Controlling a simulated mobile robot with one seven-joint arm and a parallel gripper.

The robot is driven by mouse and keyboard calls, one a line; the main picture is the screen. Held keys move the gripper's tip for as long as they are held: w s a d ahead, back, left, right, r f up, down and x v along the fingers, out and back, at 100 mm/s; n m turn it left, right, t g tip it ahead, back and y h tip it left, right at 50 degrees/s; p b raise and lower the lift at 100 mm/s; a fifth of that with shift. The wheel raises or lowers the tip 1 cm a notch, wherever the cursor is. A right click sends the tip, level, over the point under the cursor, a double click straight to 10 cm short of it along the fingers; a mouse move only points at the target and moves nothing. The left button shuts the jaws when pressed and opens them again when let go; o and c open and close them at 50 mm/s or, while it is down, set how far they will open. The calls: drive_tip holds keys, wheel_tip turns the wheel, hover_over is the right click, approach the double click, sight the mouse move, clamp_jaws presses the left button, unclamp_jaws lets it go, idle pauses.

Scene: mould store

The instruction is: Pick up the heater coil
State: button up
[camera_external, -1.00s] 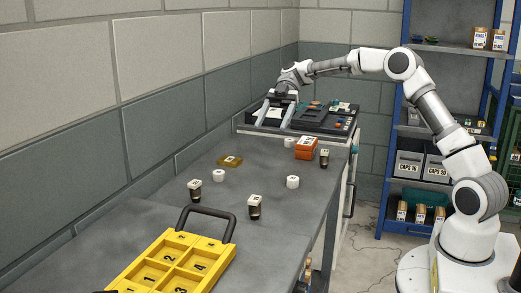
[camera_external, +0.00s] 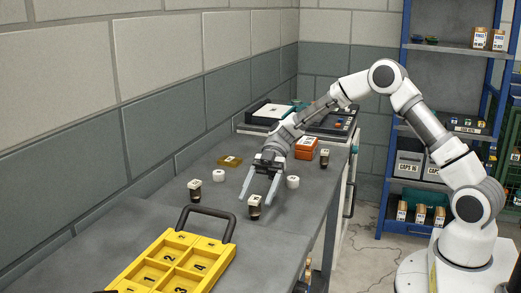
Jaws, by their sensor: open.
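My gripper (camera_external: 256,199) points down over the bench with its two fingers apart. A dark brown cylinder with a pale top (camera_external: 254,208) shows at its fingertips, and I cannot tell whether they are around it or behind it. Similar dark cylinders stand at left (camera_external: 195,192) and farther back at right (camera_external: 324,158). White short cylinders stand at left (camera_external: 218,175) and right (camera_external: 293,182) of the gripper. A flat amber piece (camera_external: 230,160) lies farther back. I cannot tell which of these is the heater coil; their labels are too small to read.
A yellow tray (camera_external: 222,249) with numbered compartments and a black handle (camera_external: 207,211) is at the front. An orange-red box (camera_external: 305,148) and dark panelled equipment (camera_external: 335,122) stand at the back. A wall borders the bench (camera_external: 120,218) on the left.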

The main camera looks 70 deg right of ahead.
sight(253, 205)
drive_tip(key=shift+b+x, duration=0.45)
drive_tip(key=shift+x, duration=2.2)
drive_tip(key=shift+r, duration=0.1)
clamp_jaws()
